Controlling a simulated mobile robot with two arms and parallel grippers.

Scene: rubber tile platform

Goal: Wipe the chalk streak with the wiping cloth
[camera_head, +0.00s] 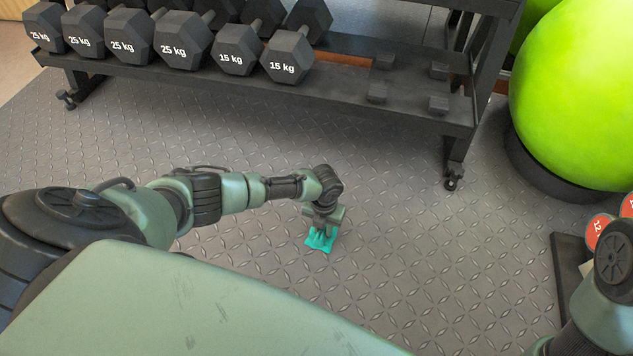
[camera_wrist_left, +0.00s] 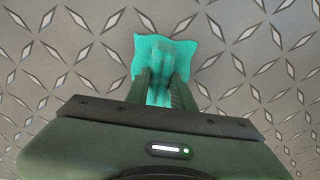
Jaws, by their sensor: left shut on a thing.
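The teal wiping cloth (camera_head: 321,240) is bunched in my left gripper (camera_head: 322,228), low over the grey patterned floor in the middle of the head view. In the left wrist view the cloth (camera_wrist_left: 165,55) spreads out past the two fingers of my left gripper (camera_wrist_left: 163,88), which are shut on it. Whether the cloth touches the floor is hard to tell. I cannot make out the chalk streak in either view. My right gripper is out of view; only part of my right arm shows at the lower right.
A dumbbell rack (camera_head: 420,112) with several black dumbbells (camera_head: 182,40) stands at the back. A green exercise ball (camera_head: 580,90) sits in a black ring at the right. Red weight plates (camera_head: 598,228) are near my right arm. The rubber floor (camera_head: 400,210) around the cloth is clear.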

